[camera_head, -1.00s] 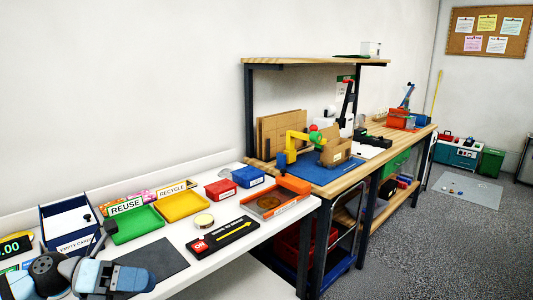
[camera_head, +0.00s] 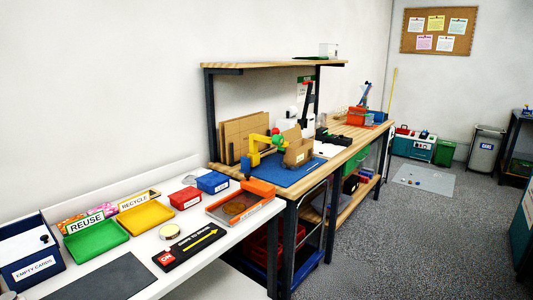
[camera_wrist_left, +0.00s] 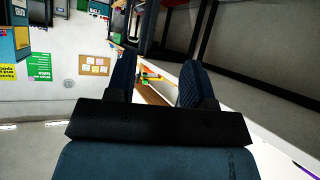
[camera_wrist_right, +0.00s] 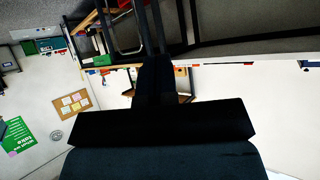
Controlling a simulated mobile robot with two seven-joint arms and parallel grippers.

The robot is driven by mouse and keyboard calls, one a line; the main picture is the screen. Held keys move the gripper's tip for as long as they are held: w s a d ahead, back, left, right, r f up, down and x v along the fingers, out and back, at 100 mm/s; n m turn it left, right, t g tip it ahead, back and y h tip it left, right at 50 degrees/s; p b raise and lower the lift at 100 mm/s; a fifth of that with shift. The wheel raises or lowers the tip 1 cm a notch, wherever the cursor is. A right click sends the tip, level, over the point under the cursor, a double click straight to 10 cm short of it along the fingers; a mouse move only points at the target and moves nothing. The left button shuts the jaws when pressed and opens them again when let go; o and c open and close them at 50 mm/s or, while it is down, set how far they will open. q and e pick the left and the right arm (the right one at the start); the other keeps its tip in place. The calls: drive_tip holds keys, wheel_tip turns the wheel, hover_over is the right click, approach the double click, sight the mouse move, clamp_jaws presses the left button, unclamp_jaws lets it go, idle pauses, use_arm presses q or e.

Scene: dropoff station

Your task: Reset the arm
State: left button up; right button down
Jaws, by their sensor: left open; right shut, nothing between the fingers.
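My left gripper (camera_wrist_left: 158,78) shows in the left wrist view with its two dark fingers apart and nothing between them. My right gripper (camera_wrist_right: 155,78) shows in the right wrist view with its fingers together and empty. A small yellow arm (camera_head: 254,150) stands on a blue mat (camera_head: 291,174) on the wooden workbench, beside a cardboard box (camera_head: 299,149). Both grippers are apart from it.
A white table holds a green tray (camera_head: 96,241), a yellow tray (camera_head: 146,218), a red box (camera_head: 185,198), a blue box (camera_head: 213,182) and a black sign (camera_head: 188,246). A wooden shelf (camera_head: 275,69) overhangs the workbench. Grey floor (camera_head: 420,240) is open at right.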

use_arm(q)
wheel_tip(320, 180, up, 14)
drive_tip(key=a+p, duration=0.1)
drive_tip(key=p, duration=1.5)
drive_tip(key=shift+s+a+p, duration=0.2)
drive_tip(key=shift+s+p, duration=0.2)
drive_tip(key=shift+s, duration=0.05)
drive_tip(key=shift+c, duration=0.5)
